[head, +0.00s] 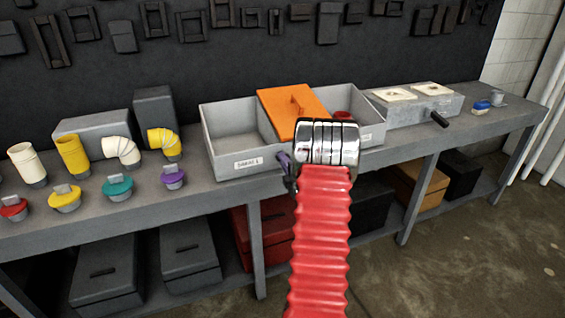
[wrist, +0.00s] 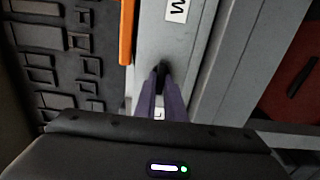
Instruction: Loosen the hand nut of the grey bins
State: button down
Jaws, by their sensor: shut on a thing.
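The grey bins (head: 222,168) stand on the bench, two open boxes with an orange cover (head: 283,108) between them. In the wrist view the bins' grey front (wrist: 180,50) runs up the picture, with a white label. My gripper (wrist: 162,82) has its purple fingers shut at this front, on a small dark piece that looks like the hand nut (wrist: 161,67). Most of the nut is hidden between the fingers. In the head view only a bit of my gripper (head: 286,164) shows, against the bin front; my arm hides the nut.
Coloured caps and pipe elbows (head: 122,150) stand on the bench to the left. A grey box with a black handle (head: 418,105) and a blue brush (head: 482,106) are to the right. A red box (wrist: 292,80) lies below the bench edge.

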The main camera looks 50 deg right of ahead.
jog(key=shift+w+a+f, duration=0.15)
jog(key=shift+a+f, duration=0.05)
jog(key=shift+a, duration=0.05)
jog(key=c, duration=2.2)
grip_release()
jog(key=o, duration=0.4)
jog(key=shift+d+r, duration=0.1)
jog(key=shift+d, duration=0.05)
jog(key=shift+c, duration=0.2)
jog(key=shift+s, duration=0.2)
jog(key=v, duration=1.3)
jog(key=shift+s+a, duration=0.2)
